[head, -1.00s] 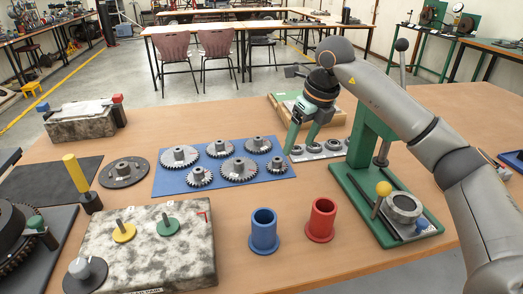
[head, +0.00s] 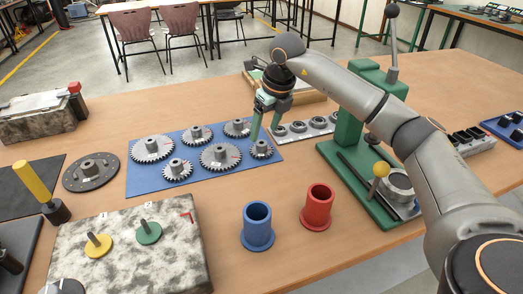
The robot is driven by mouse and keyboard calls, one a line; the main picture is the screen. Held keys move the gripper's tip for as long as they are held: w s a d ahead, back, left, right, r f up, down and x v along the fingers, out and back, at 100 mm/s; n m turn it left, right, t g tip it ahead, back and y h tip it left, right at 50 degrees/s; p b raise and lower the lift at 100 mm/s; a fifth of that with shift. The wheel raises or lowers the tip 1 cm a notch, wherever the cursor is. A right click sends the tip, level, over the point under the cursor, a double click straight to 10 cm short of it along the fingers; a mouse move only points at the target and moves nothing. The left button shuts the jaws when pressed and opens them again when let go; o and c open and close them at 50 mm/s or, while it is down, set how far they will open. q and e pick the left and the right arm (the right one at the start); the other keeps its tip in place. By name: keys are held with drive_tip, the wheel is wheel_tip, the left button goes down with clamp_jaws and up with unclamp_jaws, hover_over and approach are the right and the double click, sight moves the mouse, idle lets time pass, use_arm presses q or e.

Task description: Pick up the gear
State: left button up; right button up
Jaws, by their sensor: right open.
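Several grey metal gears lie on a blue mat (head: 135,185) in the middle of the table. They include a large gear at the left (head: 152,149), a large one at the front (head: 221,157), a small one at the front left (head: 177,169) and a small one at the right (head: 261,149). Two more, a back middle gear (head: 196,135) and a back right gear (head: 237,128), sit behind. My right gripper (head: 266,128) points down above the mat's right edge, close to the small right gear. Its green fingers are open and empty. My left gripper is not in view.
A green press (head: 345,140) stands to the right, beside a tray of rings (head: 303,129). A blue cup (head: 257,222) and a red cup (head: 318,205) stand in front. A stone plate (head: 130,265) with yellow and green pegs is at the front left.

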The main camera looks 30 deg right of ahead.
sight(262, 148)
drive_tip(key=x, duration=0.5)
drive_tip(key=shift+d+b, duration=0.15)
drive_tip(key=shift+b, duration=0.2)
clamp_jaws()
drive_tip(key=shift+r, duration=0.1)
idle(0.3)
